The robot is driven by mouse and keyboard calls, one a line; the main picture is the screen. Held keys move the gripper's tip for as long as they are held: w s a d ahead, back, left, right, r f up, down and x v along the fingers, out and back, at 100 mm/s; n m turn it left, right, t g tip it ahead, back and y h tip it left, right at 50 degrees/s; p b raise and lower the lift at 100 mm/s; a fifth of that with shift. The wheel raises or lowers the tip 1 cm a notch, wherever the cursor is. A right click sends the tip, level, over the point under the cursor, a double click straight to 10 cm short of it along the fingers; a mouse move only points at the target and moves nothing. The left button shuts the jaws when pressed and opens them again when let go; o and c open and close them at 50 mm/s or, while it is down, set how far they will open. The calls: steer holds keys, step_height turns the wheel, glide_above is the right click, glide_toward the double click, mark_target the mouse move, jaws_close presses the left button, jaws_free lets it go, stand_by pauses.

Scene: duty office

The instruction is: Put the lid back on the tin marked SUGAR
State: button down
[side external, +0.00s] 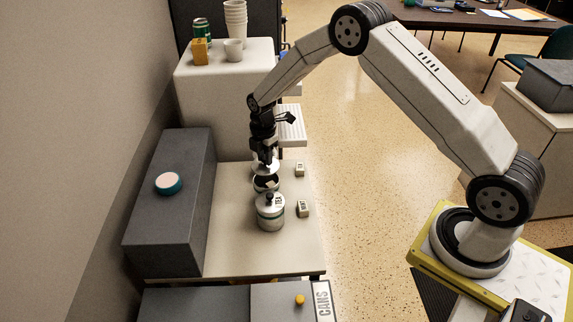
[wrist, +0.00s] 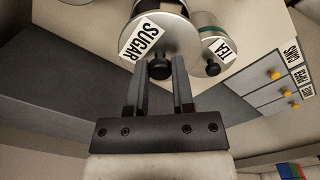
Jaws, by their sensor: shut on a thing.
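My gripper (side external: 264,157) is shut on the black knob of a round silver lid (side external: 265,167), held level just above an open tin (side external: 262,187). A gap between lid and tin is hard to judge. In the wrist view my fingers (wrist: 160,72) flank the knob, and the lid (wrist: 180,35) hides the tin below it. A lidded tin (side external: 270,217) with a black knob stands nearer the side camera; a TEA label (wrist: 222,47) shows in the wrist view.
Two small labelled blocks, one farther (side external: 299,169) and one nearer (side external: 303,208), stand right of the tins. A grey box (side external: 150,225) with a teal round item (side external: 168,183) is at left. A white appliance (side external: 215,90) stands behind. The counter's front (side external: 240,258) is clear.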

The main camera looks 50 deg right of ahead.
mark_target(265, 166)
steer(key=shift+f, duration=1.9)
steer(key=shift+f, duration=0.2)
stand_by(0.8)
jaws_free()
stand_by(0.5)
steer(key=shift+r, duration=0.2)
steer(key=shift+r, duration=3.3)
steer(key=shift+c, duration=0.2)
jaws_close()
